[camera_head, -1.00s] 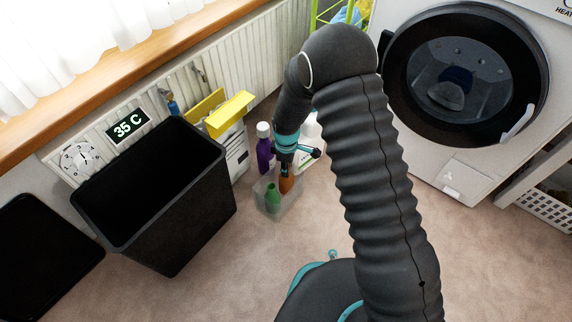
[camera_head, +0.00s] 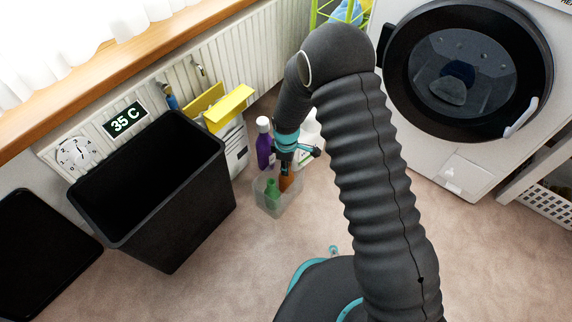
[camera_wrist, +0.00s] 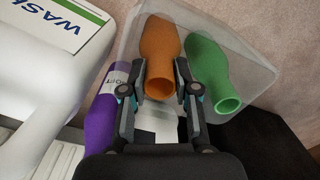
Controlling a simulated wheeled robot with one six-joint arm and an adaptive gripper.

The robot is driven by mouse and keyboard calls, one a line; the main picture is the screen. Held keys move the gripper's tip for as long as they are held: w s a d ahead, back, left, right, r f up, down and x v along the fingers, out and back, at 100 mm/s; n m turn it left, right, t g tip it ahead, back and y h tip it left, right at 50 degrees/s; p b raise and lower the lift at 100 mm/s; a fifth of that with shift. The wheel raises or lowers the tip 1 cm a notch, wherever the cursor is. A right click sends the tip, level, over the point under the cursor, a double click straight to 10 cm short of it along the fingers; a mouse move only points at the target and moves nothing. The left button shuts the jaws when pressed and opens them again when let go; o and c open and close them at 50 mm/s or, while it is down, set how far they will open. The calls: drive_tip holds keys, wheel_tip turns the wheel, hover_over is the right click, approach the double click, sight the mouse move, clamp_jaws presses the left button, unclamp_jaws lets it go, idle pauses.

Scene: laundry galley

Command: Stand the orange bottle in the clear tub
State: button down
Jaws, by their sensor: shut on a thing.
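The orange bottle (camera_head: 286,183) is within the clear tub (camera_head: 287,206), beside a green bottle (camera_head: 271,189). My gripper (camera_head: 286,166) reaches down over the tub. In the wrist view, the fingers of my gripper (camera_wrist: 160,73) are shut on the orange bottle (camera_wrist: 161,50), one on each side near its open neck. The green bottle (camera_wrist: 210,72) lies to its right, and the clear tub (camera_wrist: 263,76) surrounds both. The bottle looks close to upright. I cannot tell whether its base touches the tub floor.
A purple bottle (camera_head: 264,148) with a white cap and a white container (camera_head: 308,133) stand just behind the tub. A large black bin (camera_head: 165,215) is on the left, with a white and yellow box (camera_head: 235,150) behind it. The washing machine (camera_head: 430,155) is right. Floor in front is clear.

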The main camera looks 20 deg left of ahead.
drive_tip(key=shift+f, duration=0.25)
drive_tip(key=c, duration=0.8)
unclamp_jaws()
drive_tip(key=shift+r, duration=0.1)
wheel_tip(320, 180, up, 12)
drive_tip(key=shift+f, duration=0.1)
